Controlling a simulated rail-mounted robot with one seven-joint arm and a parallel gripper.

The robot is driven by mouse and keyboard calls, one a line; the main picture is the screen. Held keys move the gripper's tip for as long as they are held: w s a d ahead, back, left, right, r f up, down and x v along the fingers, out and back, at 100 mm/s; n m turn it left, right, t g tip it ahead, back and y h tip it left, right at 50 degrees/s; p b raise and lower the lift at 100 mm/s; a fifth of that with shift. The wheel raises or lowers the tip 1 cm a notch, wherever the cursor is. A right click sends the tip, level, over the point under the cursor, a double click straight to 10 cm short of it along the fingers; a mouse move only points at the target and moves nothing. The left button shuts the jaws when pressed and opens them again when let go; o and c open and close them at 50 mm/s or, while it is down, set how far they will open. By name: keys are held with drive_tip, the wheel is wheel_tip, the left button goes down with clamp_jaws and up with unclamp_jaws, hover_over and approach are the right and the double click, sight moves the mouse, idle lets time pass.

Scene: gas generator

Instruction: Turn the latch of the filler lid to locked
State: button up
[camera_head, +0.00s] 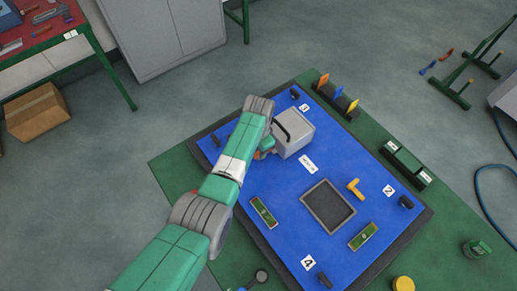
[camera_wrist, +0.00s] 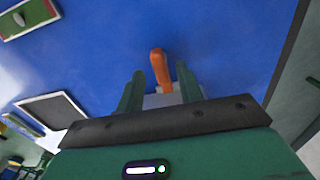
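In the wrist view an orange lever (camera_wrist: 158,68), which looks like the latch, stands out against the blue panel (camera_wrist: 225,45). The two green fingertips of my gripper (camera_wrist: 160,82) are apart, one on each side of it, with gaps visible on both sides. A small grey part (camera_wrist: 162,100) shows between the fingers at the lever's base. In the head view my arm covers most of the latch area; a bit of orange (camera_head: 257,155) shows by my gripper, left of a grey box (camera_head: 295,132) with a black handle. I cannot tell which part is the filler lid.
The blue panel (camera_head: 290,215) also carries a grey-framed dark recess (camera_head: 327,206), a yellow L-shaped handle (camera_head: 355,188), green plates (camera_head: 363,236) and black corner clips (camera_head: 406,202). Coloured tabs (camera_head: 338,92) stand on the green border behind.

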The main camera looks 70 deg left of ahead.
wheel_tip(320, 180, up, 6)
drive_tip(key=shift+f+p, duration=0.1)
drive_tip(key=shift+p, duration=0.55)
